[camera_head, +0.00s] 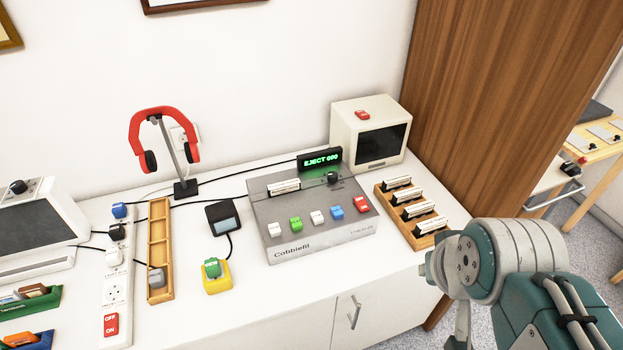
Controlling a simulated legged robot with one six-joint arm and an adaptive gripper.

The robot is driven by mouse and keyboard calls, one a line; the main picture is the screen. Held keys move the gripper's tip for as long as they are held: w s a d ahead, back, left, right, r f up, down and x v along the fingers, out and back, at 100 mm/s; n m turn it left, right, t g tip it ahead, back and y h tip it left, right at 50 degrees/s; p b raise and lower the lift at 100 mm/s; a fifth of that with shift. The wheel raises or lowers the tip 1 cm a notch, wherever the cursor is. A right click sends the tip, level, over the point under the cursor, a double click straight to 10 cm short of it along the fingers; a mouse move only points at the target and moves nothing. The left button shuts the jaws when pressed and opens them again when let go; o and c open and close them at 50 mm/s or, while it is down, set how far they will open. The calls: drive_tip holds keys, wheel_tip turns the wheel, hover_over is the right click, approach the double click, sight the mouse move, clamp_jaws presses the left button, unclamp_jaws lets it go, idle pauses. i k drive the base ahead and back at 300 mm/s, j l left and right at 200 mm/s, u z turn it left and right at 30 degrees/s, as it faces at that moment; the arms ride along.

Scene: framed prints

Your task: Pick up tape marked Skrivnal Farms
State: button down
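Several tapes with white label edges stand in a wooden rack (430,241) at the right of the white counter. They include a back tape (398,183), a middle tape (418,210) and a front tape (426,225). Another white-edged tape (284,187) sits in the slot of the grey Cobblefil machine (318,247). The writing on all the labels is too small to read, so I cannot tell which is Skrivnal Farms. My arm is at the lower right, in front of the rack. Its grey end parts (460,325) show at the bottom edge, and the fingertips cannot be made out.
The machine has coloured buttons and a display (320,160) reading EJECT. A small monitor (370,135) stands behind the rack. A wooden panel (490,100) rises at right.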

sight(286, 187)
drive_tip(key=i+j+u, duration=0.1)
drive_tip(key=u, duration=0.65)
drive_tip(key=i+l, duration=0.05)
drive_tip(key=i, duration=0.05)
